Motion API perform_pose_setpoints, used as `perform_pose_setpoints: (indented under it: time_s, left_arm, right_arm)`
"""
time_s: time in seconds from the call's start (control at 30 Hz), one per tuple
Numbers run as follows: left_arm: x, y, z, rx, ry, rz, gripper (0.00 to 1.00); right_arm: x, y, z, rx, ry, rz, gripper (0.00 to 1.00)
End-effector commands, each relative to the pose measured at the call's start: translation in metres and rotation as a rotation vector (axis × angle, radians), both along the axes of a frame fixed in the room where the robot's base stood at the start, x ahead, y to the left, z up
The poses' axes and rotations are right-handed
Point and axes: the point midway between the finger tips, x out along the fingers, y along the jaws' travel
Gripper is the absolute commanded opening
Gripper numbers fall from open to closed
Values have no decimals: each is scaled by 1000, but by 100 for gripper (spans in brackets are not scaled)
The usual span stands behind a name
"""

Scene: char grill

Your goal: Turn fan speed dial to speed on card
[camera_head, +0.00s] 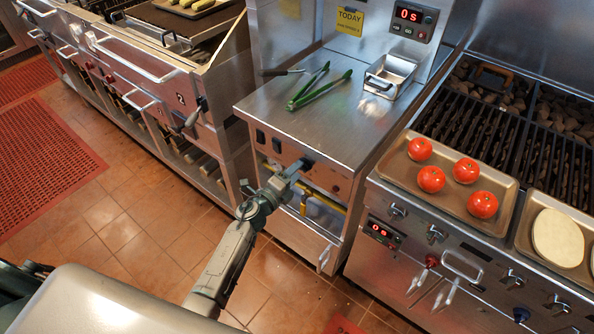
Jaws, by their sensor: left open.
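The yellow card (350,20) on the steel back wall reads "TODAY"; its smaller line is too small to read. My left gripper (298,169) is open at the front panel of the middle steel counter. A dark knob (308,162), which looks like the dial, is at its fingertips. The gripper partly hides it, so I cannot tell its setting or whether the fingers touch it. My right gripper is not in view.
Two black switches (268,142) are left of the gripper on the panel. Green tongs (318,88) and a small steel pan (390,75) lie on the counter (290,120). A grill with a tray of tomatoes (431,179) stands at right. The tiled floor (130,230) is clear.

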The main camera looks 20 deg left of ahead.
Motion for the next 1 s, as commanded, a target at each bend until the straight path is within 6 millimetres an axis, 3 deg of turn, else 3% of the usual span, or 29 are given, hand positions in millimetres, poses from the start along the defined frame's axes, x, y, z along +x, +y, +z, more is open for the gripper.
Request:
perform_pose_setpoints:
  time_s: [0.3,0.5,1.0]
  left_arm:
    - [-60,22,-2,4,1,-1,57]
    - [-84,31,-2,2,2,0,57]
    - [-90,33,0,0,0,0,57]
  right_arm:
    - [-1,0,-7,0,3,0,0]
    - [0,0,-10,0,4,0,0]
    - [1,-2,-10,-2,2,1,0]
